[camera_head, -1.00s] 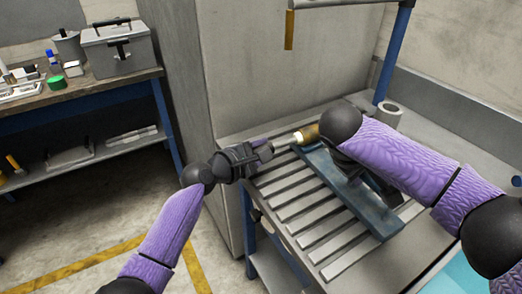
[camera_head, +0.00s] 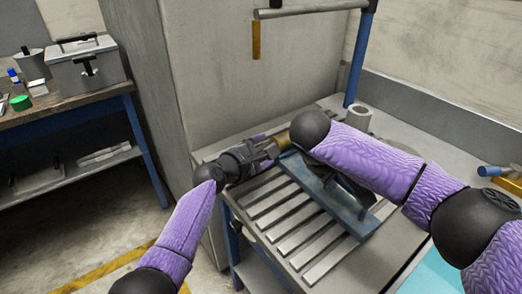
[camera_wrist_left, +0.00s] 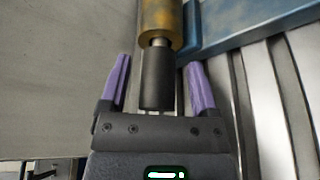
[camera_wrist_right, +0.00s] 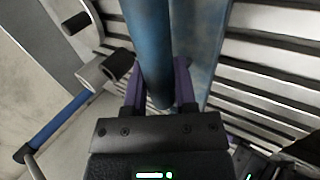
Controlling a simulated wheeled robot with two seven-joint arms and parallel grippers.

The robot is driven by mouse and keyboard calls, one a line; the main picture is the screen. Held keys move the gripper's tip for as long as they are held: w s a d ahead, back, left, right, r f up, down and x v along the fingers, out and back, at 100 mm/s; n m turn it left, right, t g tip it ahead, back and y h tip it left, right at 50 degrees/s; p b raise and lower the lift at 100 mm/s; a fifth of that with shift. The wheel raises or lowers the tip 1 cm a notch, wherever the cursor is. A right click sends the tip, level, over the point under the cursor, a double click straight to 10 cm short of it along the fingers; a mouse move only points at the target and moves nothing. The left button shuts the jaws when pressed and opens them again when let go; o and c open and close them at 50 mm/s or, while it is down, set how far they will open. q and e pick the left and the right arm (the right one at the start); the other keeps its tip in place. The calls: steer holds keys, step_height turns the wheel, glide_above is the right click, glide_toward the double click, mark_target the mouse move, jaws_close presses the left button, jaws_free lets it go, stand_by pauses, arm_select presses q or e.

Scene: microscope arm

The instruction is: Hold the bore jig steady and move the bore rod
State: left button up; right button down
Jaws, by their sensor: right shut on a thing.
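The bore jig (camera_head: 350,217) is a blue metal piece on the slatted bench top, with a brass-coloured cylinder (camera_wrist_left: 161,18) at its far end. The bore rod (camera_wrist_left: 157,80) has a dark handle; a short bright neck of it enters the cylinder. My left gripper (camera_wrist_left: 160,75) is open, its fingers on either side of the handle with gaps showing. It also shows in the head view (camera_head: 265,150), close to the cylinder. My right gripper (camera_wrist_right: 158,85) is shut on a blue bar of the jig (camera_wrist_right: 150,40). My right arm partly hides the jig in the head view.
A grey wall panel stands directly behind and left of the bench. A grey ring-shaped part (camera_head: 358,116) sits near a blue post (camera_head: 357,60) at the back. A side table with a grey toolbox (camera_head: 88,66) is at far left.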

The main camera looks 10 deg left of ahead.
arm_select(q)
steer(key=v, duration=1.2)
steer(key=shift+f, duration=0.1)
arm_select(e)
steer(key=shift+c, duration=1.6)
jaws_free()
